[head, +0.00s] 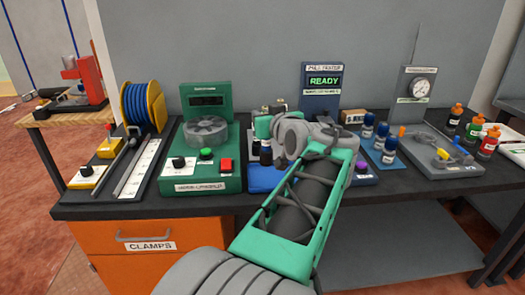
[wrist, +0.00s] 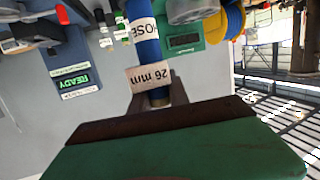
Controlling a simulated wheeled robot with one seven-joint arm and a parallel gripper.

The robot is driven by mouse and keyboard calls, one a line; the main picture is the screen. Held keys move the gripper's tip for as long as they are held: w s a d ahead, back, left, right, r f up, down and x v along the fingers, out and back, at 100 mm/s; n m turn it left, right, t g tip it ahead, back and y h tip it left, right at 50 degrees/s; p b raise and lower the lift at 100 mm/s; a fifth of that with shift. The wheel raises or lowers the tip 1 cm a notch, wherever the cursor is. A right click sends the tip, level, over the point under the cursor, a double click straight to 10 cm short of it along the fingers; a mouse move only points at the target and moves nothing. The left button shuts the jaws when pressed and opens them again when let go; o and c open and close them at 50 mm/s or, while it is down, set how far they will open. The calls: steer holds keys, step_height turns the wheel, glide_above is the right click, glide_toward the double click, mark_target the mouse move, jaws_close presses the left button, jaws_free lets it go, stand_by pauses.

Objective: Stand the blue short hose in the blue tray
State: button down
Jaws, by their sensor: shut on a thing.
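The blue short hose (wrist: 150,48) is held upright between the dark fingers of my gripper (wrist: 160,92) in the wrist view. It carries a label reading HOSE and a tag reading 26 mm. In the head view my gripper (head: 264,126) is above the bench in front of the back wall, and my arm hides most of the hose. A flat blue tray (head: 401,167) lies on the bench right of my arm, with several dark blue cylinders with white bands standing on it. My gripper is left of this tray and apart from it.
The pull tester (head: 322,84) with its READY screen stands behind my arm. A green machine (head: 207,180) is to the left. A gauge stand (head: 415,84), a grey plate (head: 440,160) and orange-capped bottles (head: 472,132) are to the right. The bench is crowded.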

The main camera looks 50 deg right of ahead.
mark_target(270, 148)
steer(key=w+d+f, duration=0.5)
steer(key=w+f, duration=0.2)
steer(key=f, duration=0.3)
steer(key=shift+w+d+f, duration=0.25)
steer(key=shift+d+f, duration=0.15)
steer(key=shift+f, duration=0.2)
steer(key=c, duration=1.3)
jaws_free()
steer(key=shift+o, duration=0.2)
steer(key=v, duration=1.2)
steer(key=shift+s+r+b, duration=0.1)
steer(key=shift+r+b, duration=0.05)
steer(key=shift+b, duration=0.15)
